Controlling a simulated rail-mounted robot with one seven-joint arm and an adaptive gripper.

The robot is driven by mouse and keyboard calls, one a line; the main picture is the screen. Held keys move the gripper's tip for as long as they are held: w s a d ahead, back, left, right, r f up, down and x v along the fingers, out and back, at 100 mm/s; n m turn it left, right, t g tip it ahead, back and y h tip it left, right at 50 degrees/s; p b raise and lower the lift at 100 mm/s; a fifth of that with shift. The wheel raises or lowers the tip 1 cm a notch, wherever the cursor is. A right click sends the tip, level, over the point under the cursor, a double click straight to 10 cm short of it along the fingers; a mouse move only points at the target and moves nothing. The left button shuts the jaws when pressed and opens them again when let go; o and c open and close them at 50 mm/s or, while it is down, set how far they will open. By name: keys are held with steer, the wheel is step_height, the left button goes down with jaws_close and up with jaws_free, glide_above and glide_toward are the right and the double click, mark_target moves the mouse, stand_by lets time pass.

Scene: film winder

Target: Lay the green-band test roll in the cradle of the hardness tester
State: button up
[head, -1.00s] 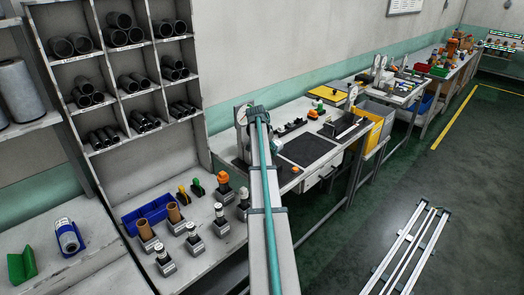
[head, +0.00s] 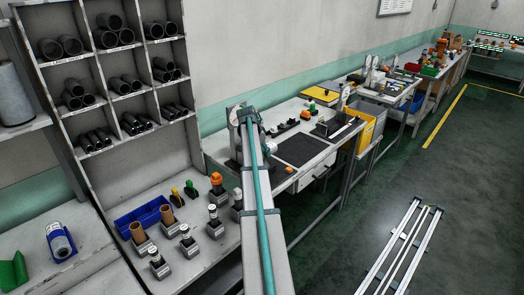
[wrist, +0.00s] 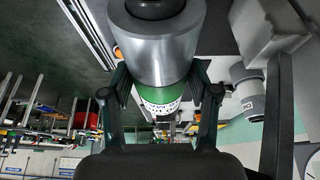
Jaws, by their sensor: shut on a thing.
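In the wrist view, the green-band test roll (wrist: 150,55) is a silver-grey cylinder with a dark core end, a green band and a white printed label. My gripper (wrist: 160,92) is shut on it, with a finger on each side near the green band. In the head view my arm covers the gripper and the roll. An upright device with a round white face (head: 233,116) stands partly behind my arm on the bench; I cannot tell whether it is the hardness tester. No cradle shows clearly.
A dark mat (head: 303,149) lies on the bench right of my arm. Short posts on grey blocks, brown tubes (head: 166,214) and a blue bin (head: 140,217) stand on the near bench. A blue-banded roll (head: 60,242) lies at far left. The floor aisle is clear beside the rails (head: 400,250).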

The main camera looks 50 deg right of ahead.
steer(key=shift+f+b, duration=1.45)
steer(key=shift+f, duration=1.55)
steer(key=shift+f, duration=0.2)
steer(key=shift+f+b, duration=0.35)
steer(key=shift+b, duration=0.1)
steer(key=shift+f, duration=0.1)
steer(key=o, duration=1.5)
steer(key=shift+c, duration=0.2)
steer(key=v, duration=1.2)
steer(key=shift+d, duration=0.1)
